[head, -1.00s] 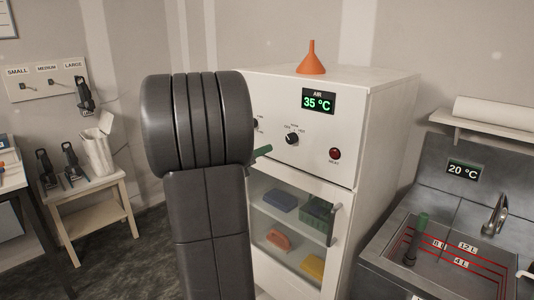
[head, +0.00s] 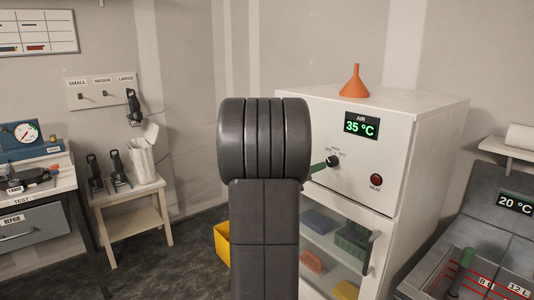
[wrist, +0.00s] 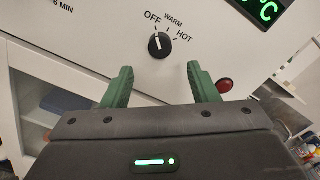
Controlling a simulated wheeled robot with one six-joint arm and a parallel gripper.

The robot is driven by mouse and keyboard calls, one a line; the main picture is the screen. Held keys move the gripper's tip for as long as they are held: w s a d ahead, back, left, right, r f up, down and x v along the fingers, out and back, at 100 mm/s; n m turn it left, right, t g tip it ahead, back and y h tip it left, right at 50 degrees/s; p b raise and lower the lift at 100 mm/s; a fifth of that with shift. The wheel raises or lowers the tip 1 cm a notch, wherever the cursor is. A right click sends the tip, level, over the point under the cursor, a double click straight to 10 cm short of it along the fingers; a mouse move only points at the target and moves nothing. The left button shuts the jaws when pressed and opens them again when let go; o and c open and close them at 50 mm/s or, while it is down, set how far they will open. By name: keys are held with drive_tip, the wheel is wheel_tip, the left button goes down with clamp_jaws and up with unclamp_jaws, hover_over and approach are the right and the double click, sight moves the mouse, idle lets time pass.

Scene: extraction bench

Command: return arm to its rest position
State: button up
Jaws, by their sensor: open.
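My gripper (wrist: 160,68) is open and empty, its two green fingers apart in the wrist view. Behind and just above the fingertips is the black heat knob (wrist: 159,45) on the white cabinet's front panel, with OFF, WARM and HOT around it. The fingers do not hold the knob. In the head view my dark arm stands in the middle, and one green finger (head: 319,166) shows just left of the knob. The rest of the gripper is hidden behind the arm.
The white cabinet (head: 424,125) has an orange funnel (head: 355,84) on top and colored blocks behind its glass door. A sink (head: 433,270) is at the right. A stool (head: 130,194) and a workbench (head: 40,184) stand left. A yellow bin (head: 222,243) is on the floor.

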sight(330, 163)
drive_tip(key=p+x, duration=0.1)
drive_tip(key=x, duration=0.6)
drive_tip(key=shift+w+d, duration=0.15)
drive_tip(key=shift+d, duration=0.05)
drive_tip(key=shift+a, duration=0.1)
